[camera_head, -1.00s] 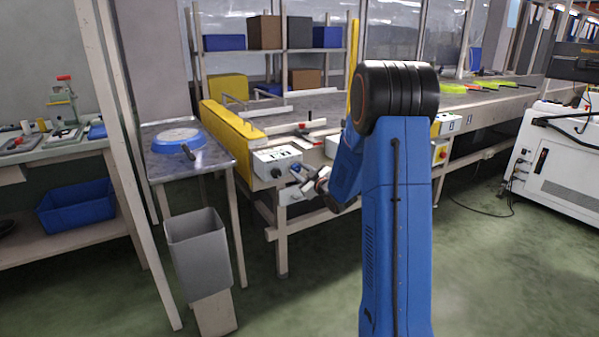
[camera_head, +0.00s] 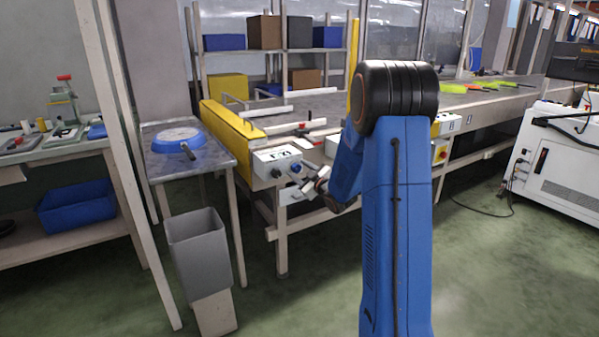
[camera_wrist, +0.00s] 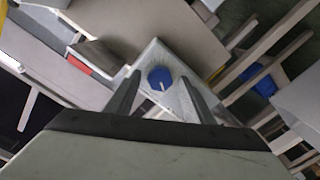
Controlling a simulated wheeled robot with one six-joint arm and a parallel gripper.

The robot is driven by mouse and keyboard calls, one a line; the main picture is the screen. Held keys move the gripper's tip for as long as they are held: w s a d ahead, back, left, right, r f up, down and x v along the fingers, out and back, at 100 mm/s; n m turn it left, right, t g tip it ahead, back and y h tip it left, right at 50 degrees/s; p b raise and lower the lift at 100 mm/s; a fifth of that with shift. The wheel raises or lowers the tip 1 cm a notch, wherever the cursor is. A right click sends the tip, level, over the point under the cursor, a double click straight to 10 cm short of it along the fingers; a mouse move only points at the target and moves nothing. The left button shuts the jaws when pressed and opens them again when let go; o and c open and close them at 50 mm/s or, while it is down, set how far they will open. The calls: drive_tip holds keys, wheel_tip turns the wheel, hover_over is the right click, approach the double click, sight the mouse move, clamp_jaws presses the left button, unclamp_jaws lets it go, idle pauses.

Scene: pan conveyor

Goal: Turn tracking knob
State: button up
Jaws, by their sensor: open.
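The blue round knob (camera_wrist: 160,78) with a white pointer line sits on a pale panel in the wrist view. The pointer line runs toward the bottom of the picture. My gripper (camera_wrist: 159,86) is open, one finger on each side of the knob, with gaps between fingers and knob. In the head view the knob (camera_head: 296,167) shows small on the white control box (camera_head: 272,158), and my gripper (camera_head: 306,181) is just right of and below it. I cannot tell how deep the fingertips reach.
A black knob (camera_head: 276,172) is on the same box, left of the blue one. The conveyor's yellow guard (camera_head: 228,128) stands behind. A side table (camera_head: 160,170) with a blue pan (camera_head: 176,140) and a grey bin (camera_head: 198,252) are to the left.

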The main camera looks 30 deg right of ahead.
drive_tip(key=s, duration=1.7)
drive_tip(key=shift+s+d+r, duration=0.2)
drive_tip(key=shift+d, duration=0.2)
